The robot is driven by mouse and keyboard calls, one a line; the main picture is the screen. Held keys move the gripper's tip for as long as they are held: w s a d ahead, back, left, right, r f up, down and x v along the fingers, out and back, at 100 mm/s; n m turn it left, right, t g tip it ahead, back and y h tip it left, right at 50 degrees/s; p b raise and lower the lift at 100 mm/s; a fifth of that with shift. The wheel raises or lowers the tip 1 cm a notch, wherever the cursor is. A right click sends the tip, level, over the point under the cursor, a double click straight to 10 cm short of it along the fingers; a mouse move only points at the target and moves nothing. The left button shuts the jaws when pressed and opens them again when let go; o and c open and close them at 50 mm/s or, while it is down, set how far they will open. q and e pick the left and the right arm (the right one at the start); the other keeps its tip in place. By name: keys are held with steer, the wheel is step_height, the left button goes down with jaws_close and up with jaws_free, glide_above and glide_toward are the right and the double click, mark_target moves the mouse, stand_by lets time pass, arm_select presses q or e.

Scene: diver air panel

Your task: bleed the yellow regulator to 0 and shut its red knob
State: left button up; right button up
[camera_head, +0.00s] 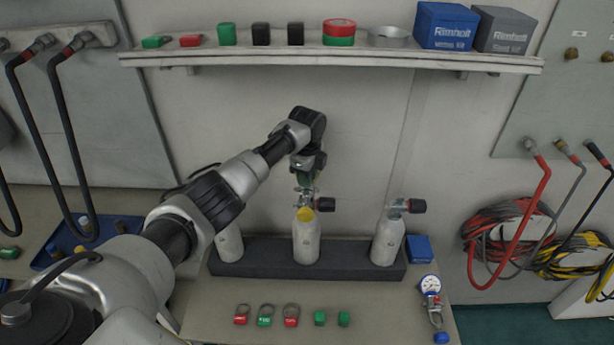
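A pale cylinder (306,244) stands upright in the middle of a dark rack, with a yellow round part (305,214) at its neck. I cannot tell whether this is the yellow regulator. A dark reddish knob (325,204) sticks out to the right of its valve. My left gripper (306,182) points down just above this valve; its fingers are small and partly hidden, with some green between them, so I cannot tell whether it is open or touching the valve. A round white-faced gauge (430,285) with a blue rim lies on the bench at right. My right gripper is not in view.
The dark rack (262,268) also holds a right cylinder (387,240) with a dark red knob (417,206) and a left cylinder (230,245) partly behind my arm. Several red and green tags (265,321) lie in front. A loaded shelf (330,60) overhangs behind.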

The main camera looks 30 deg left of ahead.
arm_select(q)
steer(key=o, duration=0.5)
steer(key=shift+c, duration=0.2)
step_height(320, 180, up, 11)
steer(key=b, duration=0.2)
steer(key=shift+f, duration=0.15)
